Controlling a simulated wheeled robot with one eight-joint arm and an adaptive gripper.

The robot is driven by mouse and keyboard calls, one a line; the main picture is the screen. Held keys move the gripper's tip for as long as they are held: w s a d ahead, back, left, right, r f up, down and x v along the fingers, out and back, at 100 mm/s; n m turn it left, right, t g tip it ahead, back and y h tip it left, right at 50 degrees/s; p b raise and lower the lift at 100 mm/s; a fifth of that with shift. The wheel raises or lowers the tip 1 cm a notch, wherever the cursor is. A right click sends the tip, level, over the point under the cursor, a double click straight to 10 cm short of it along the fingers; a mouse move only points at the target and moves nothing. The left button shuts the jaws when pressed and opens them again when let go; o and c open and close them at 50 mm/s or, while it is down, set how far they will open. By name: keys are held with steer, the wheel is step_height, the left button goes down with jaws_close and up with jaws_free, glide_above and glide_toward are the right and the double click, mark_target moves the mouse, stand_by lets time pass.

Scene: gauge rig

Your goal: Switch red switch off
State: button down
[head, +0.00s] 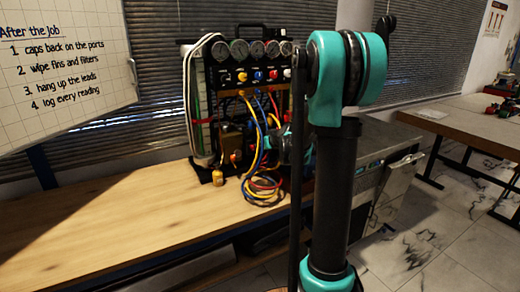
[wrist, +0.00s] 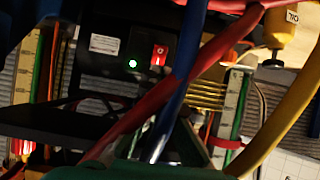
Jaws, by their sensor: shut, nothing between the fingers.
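The red switch (wrist: 159,54) is a small red rocker with a pale mark, set in a dark panel in the wrist view. A lit green lamp (wrist: 132,63) is beside it. I cannot pick the switch out surely in the head view. My gripper (wrist: 165,143) shows dark at the lower middle of the wrist view, shut and empty, partly hidden by hoses. It appears apart from the switch. In the head view, the teal end of my arm is beside the hoses, partly hidden behind my own arm.
The gauge rig (head: 222,78) stands on the wooden bench (head: 110,225). Red (wrist: 205,62), blue (wrist: 186,55) and yellow (wrist: 285,122) hoses cross close in front of the panel. The bench's left part is clear.

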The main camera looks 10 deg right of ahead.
steer(key=r+v, duration=0.1)
steer(key=v, duration=0.7)
steer(key=shift+r, duration=0.1)
